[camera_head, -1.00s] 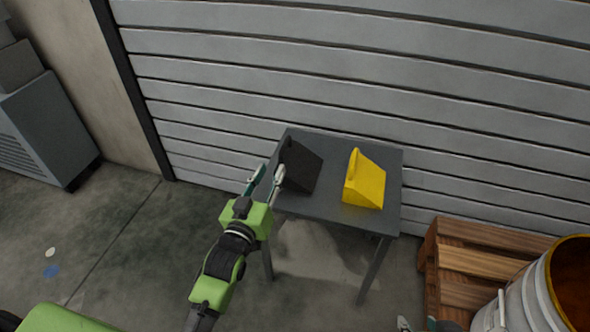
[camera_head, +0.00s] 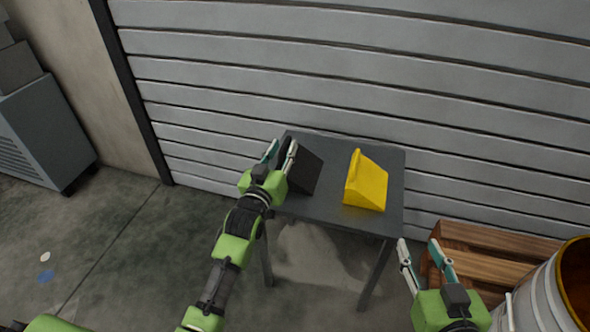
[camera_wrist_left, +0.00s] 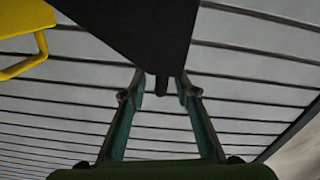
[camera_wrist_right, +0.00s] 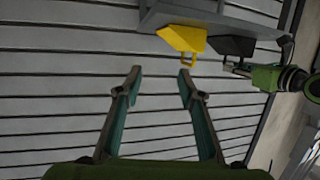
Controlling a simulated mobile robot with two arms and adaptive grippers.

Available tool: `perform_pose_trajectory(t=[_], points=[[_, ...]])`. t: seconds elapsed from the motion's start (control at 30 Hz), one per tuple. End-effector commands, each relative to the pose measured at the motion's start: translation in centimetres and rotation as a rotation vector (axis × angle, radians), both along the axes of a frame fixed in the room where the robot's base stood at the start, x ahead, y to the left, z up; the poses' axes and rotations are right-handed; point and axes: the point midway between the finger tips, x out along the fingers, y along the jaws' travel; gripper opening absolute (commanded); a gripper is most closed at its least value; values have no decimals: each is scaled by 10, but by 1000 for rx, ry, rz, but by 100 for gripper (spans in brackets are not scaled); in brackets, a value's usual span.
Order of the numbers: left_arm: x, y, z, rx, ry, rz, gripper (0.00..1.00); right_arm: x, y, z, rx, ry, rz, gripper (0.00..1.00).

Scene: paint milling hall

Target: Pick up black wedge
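The black wedge (camera_head: 306,172) stands on the left part of a small grey table. My left gripper (camera_head: 280,150) is at the wedge's left side, where its handle is. In the left wrist view the dark wedge (camera_wrist_left: 140,30) fills the top, and its handle end (camera_wrist_left: 160,84) shows between the tips of my left gripper (camera_wrist_left: 160,85). Those fingers are apart, and I see no clear grip on the handle. My right gripper (camera_head: 420,248) is open and empty, right of the table. The right wrist view also shows the black wedge (camera_wrist_right: 231,46) beside my left gripper.
A yellow wedge (camera_head: 366,183) with a handle stands on the table (camera_head: 325,211), right of the black one. A slatted wall (camera_head: 300,70) rises behind. A wooden pallet (camera_head: 490,270) and a drum (camera_head: 545,295) are at lower right.

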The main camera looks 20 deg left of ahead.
Motion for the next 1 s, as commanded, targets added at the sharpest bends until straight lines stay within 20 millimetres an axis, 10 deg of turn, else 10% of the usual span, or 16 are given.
perform_pose_trajectory(t=[0.4, 0.53, 1.0], points=[[9, 0, 0, 0, 0, 0, 28, 6, 4, 16, 19, -76, 4, 36], [9, 0, 0, 0, 0, 0, 0, 6, 4, 16, 19, -76, 4, 36], [10, 0, 4, -1, -6, 0, 0, 5, 3, 16, 18, -73, 4, 36]])
